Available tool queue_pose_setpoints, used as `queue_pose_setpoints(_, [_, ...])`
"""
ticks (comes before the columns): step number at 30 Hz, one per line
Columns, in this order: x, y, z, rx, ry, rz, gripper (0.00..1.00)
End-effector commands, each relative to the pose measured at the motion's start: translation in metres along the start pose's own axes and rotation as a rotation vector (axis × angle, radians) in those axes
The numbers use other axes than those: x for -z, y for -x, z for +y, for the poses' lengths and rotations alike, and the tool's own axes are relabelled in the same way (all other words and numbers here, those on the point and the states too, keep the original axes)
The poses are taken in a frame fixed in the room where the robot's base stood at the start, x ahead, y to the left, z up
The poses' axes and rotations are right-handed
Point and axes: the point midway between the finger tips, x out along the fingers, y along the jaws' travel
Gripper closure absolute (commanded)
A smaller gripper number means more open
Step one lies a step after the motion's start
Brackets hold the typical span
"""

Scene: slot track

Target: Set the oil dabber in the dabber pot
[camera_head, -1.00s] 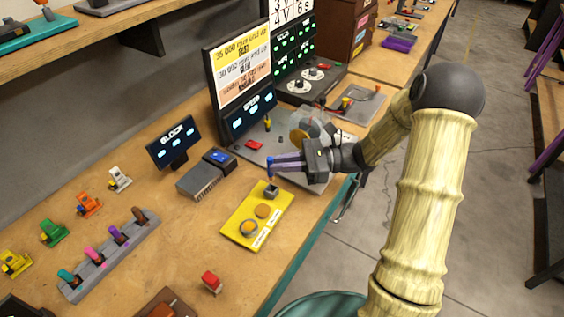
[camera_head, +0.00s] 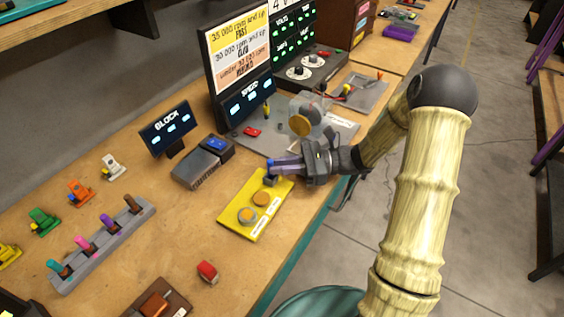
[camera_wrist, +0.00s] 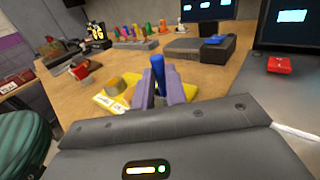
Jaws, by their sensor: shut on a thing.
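My gripper (camera_head: 276,168) is shut on the oil dabber, whose blue handle (camera_wrist: 158,70) stands upright between the purple fingers in the wrist view. The dabber pot (camera_head: 270,182), small and dark, sits at the far end of the yellow tray (camera_head: 233,218). In the head view my fingertips are right over the pot. The dabber's lower end is hidden by the fingers, so I cannot tell whether it is inside the pot or just above it.
A red-topped item (camera_head: 207,271) is in front. A rack with several coloured handles (camera_head: 101,250) is at left. Bare bench lies between.

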Motion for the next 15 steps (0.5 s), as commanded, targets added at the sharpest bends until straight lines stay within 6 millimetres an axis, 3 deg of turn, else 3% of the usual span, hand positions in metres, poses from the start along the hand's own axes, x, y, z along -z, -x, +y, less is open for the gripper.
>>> queue_pose_setpoints(15, [0.0013,0.0032,-0.0007,0.007,0.000,0.000,1.00])
